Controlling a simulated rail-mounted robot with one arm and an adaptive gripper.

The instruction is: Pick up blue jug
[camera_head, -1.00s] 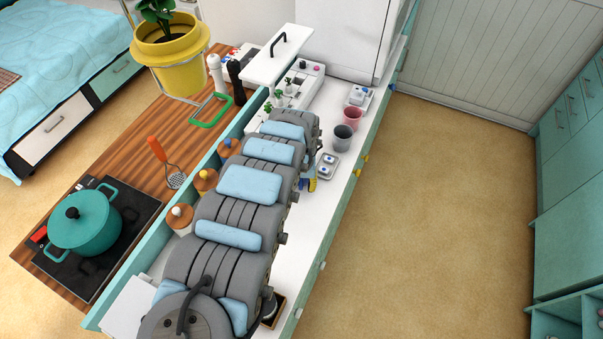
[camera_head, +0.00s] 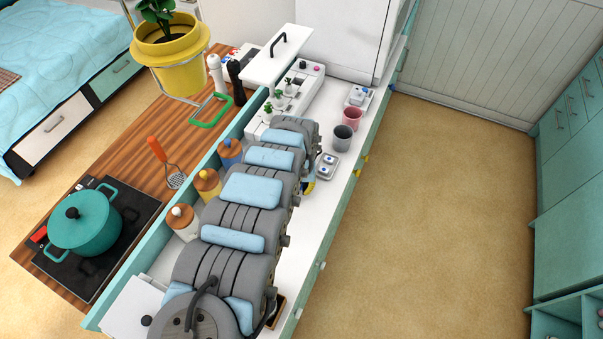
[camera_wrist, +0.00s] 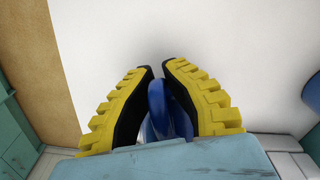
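The blue jug (camera_wrist: 181,118) shows in the wrist view as a glossy dark blue piece between the two yellow fingers of my gripper (camera_wrist: 161,70). The fingers have black inner pads and lean together close around it, with their tips a small gap apart. The pale blue wrist cover hides the lower part of the jug, so its full shape does not show. In the head view my arm hides most of the gripper; only a bit of yellow and blue shows at the arm's right side.
A grey cup (camera_head: 342,138) and a pink cup (camera_head: 351,118) stand on the white counter (camera_head: 318,232). Small trays are beside them. Jars with wooden lids, one of them blue (camera_head: 230,152), line the left side of the arm. A teal pot (camera_head: 85,224) sits on the hob.

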